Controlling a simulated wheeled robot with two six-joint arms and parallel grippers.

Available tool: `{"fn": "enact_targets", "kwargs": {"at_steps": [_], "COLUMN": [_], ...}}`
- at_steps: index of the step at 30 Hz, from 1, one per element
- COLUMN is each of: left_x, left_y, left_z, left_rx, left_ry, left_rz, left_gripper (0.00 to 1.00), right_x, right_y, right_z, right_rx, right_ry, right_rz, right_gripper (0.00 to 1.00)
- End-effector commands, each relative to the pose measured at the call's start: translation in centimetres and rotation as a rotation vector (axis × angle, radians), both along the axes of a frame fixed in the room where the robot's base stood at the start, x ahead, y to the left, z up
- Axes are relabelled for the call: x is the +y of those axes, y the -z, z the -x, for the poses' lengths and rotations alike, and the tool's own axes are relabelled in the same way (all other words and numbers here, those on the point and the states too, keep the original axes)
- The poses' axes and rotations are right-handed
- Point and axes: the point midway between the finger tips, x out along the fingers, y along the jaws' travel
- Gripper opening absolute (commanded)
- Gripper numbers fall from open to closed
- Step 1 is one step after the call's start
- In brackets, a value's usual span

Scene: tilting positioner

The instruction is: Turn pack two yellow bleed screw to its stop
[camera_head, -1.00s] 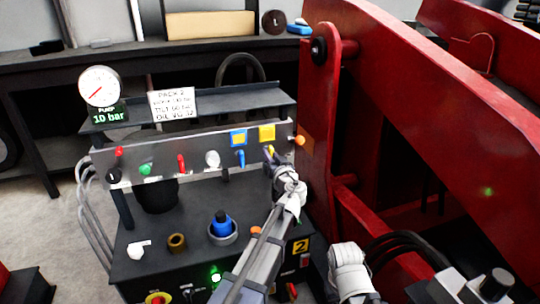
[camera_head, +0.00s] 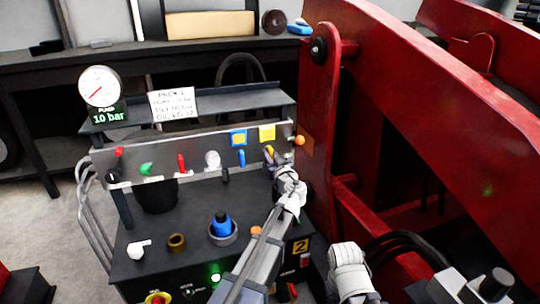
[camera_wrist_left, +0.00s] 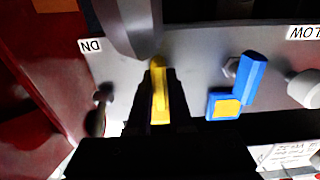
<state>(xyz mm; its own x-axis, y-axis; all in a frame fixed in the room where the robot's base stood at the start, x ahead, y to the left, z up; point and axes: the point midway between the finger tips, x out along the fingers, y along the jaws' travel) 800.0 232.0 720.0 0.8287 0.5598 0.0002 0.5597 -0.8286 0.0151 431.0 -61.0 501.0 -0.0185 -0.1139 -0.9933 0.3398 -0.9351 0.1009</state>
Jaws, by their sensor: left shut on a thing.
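The yellow bleed screw (camera_head: 268,152) is on the right part of the grey panel, below a yellow square tag (camera_head: 267,133). In the left wrist view the yellow screw (camera_wrist_left: 160,92) lies between the dark fingers of my left gripper (camera_wrist_left: 158,105). The left gripper (camera_head: 272,163) is shut on it, and the fingers and wrist hide part of it in the head view. A blue screw (camera_head: 242,158) with a blue-framed tag (camera_head: 238,138) is just left of it. My right gripper is not clearly in view.
The panel (camera_head: 130,160) also carries red, green and white controls. A gauge (camera_head: 99,87) reads 10 bar on its display.

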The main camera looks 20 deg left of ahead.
Motion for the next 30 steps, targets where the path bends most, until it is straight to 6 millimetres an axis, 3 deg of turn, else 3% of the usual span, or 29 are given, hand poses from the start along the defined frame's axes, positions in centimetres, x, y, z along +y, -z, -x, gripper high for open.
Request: {"fn": "enact_targets", "kwargs": {"at_steps": [1, 9, 20, 30], "left_x": [0.0, 0.0, -0.3, -2.9], "left_y": [0.0, 0.0, 0.0, 0.0], "left_z": [0.0, 0.0, 0.5, 4.5], "left_rx": [-0.001, -0.001, 0.000, 0.000], "left_ry": [0.000, 0.000, 0.001, 0.002], "left_rz": [0.003, 0.001, 0.000, 0.000], "left_gripper": [0.21, 0.49, 0.49, 0.49], "right_x": [0.0, 0.0, 0.0, 0.0], "right_y": [0.0, 0.0, 0.0, 0.0], "right_z": [0.0, 0.0, 0.0, 0.0], "right_rx": [0.000, 0.000, 0.000, 0.000], "right_ry": [0.000, 0.000, 0.000, 0.000], "right_rz": [0.000, 0.000, 0.000, 0.000], "right_gripper": [0.50, 0.50, 0.50, 0.50]}}
